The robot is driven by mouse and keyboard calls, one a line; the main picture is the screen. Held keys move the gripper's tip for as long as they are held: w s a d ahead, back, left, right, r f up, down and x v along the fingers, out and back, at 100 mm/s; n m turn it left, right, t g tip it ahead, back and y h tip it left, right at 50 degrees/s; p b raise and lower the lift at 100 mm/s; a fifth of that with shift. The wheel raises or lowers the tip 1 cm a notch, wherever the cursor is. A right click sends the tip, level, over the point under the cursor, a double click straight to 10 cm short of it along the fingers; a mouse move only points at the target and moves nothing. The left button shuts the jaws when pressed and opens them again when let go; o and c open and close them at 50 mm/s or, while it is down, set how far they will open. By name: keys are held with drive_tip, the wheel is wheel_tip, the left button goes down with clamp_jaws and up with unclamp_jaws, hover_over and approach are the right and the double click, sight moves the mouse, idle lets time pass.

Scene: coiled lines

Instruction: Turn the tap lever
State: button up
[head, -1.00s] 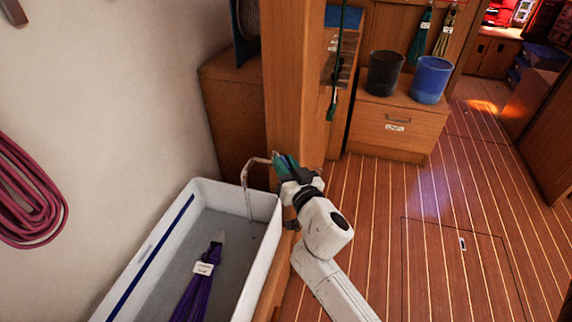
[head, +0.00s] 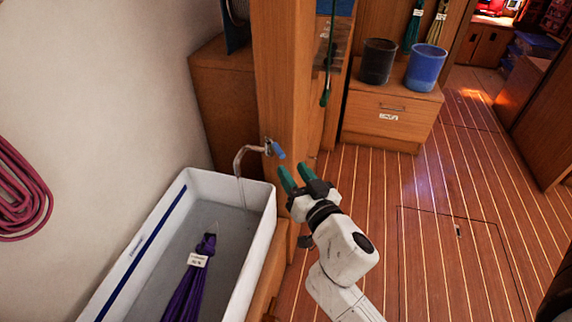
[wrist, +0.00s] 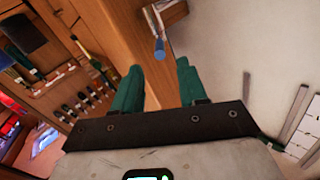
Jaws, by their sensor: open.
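The tap's curved metal spout (head: 240,158) sticks out from the wooden post above the white basin (head: 268,200). A thin pale streak runs down below the spout's end. The tap's blue lever (head: 278,151) points down and to the right from the post. My gripper (head: 289,170) is just below and right of the lever, its green fingers pointing up toward it, apart and empty. In the wrist view, the lever's blue end (wrist: 160,50) shows between and just beyond the fingertips of my gripper (wrist: 157,70). I see no contact.
The wooden post (head: 280,80) stands right behind the tap. A purple coiled line (head: 185,290) lies in the basin. A red coil (head: 20,195) hangs on the left wall. Black (head: 378,62) and blue (head: 428,68) buckets stand on a cabinet. The floor to the right is clear.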

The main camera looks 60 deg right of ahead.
drive_tip(key=shift+v, duration=1.2)
